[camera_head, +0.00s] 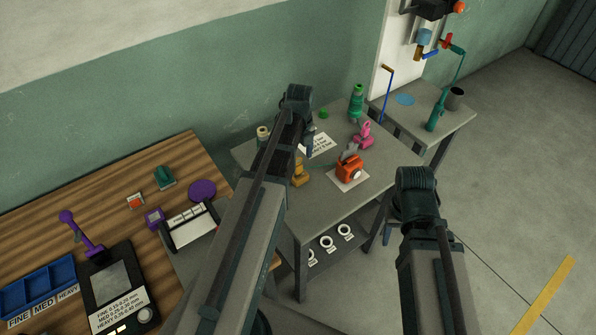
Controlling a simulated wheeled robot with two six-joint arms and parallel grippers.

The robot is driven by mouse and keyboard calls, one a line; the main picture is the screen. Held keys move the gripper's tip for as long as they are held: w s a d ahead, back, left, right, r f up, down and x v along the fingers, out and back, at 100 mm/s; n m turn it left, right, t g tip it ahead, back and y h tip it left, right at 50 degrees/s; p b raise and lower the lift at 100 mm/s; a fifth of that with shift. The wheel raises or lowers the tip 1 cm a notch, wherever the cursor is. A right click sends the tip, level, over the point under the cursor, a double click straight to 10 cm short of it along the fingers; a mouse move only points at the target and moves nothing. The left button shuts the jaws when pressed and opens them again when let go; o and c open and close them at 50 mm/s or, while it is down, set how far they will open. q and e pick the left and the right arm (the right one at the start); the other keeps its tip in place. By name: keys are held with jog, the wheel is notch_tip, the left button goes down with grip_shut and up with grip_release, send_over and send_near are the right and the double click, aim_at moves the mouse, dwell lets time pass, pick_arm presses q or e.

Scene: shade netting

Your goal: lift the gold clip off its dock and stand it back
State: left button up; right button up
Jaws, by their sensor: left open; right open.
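The gold clip (299,173) stands on the middle grey table (322,205), close to the right side of my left arm, which hides part of the surroundings. I cannot make out a separate dock under it. My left gripper (310,149) is open, pointing down above the table, just up and right of the clip in the picture, apart from it as far as I can tell. My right gripper (387,234) is open and empty off the table's right edge, partly hidden by its own arm.
An orange device (349,169) on a white card, a pink clip (365,134) and a green bottle (356,102) stand right of the gold clip. White rings (327,243) lie on the lower shelf. A wooden bench (120,185) is left.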

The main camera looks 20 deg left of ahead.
aim_at(298, 165)
pick_arm(q)
jog(key=shift+s+a+f+b, duration=0.1)
jog(key=shift+a+f+b, duration=0.05)
jog(key=shift+f+b, duration=1.2)
jog(key=shift+a+f+b, duration=0.1)
jog(key=shift+f+b, duration=1.2)
jog(key=shift+r, duration=0.1)
jog(key=shift+c, duration=0.3)
grip_shut()
